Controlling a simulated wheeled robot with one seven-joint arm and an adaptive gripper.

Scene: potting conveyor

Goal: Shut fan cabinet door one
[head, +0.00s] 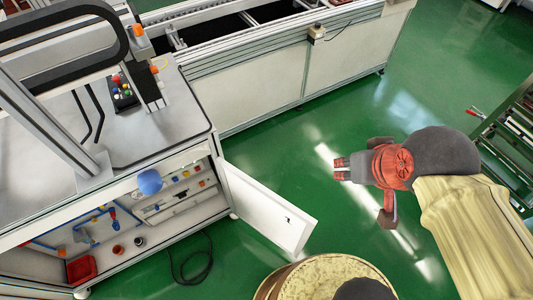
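The white cabinet door (266,210) stands open at the right end of the cabinet (120,240). It is hinged at the cabinet's right front corner and swings out over the floor. A small dark handle or latch (289,220) shows near its free end. Whether this is door one I cannot tell from any label. My gripper (338,168), reddish with dark parts, hangs over the floor to the right of the door. It points left and is apart from the door. Nothing shows between its fingers, and their opening is too small to judge.
The open cabinet shows coloured fittings inside and a red bin (81,268). A black cable (191,262) lies coiled on the green floor (255,160). A conveyor (270,85) runs behind. A metal rack (510,140) stands at the right. Floor between gripper and door is clear.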

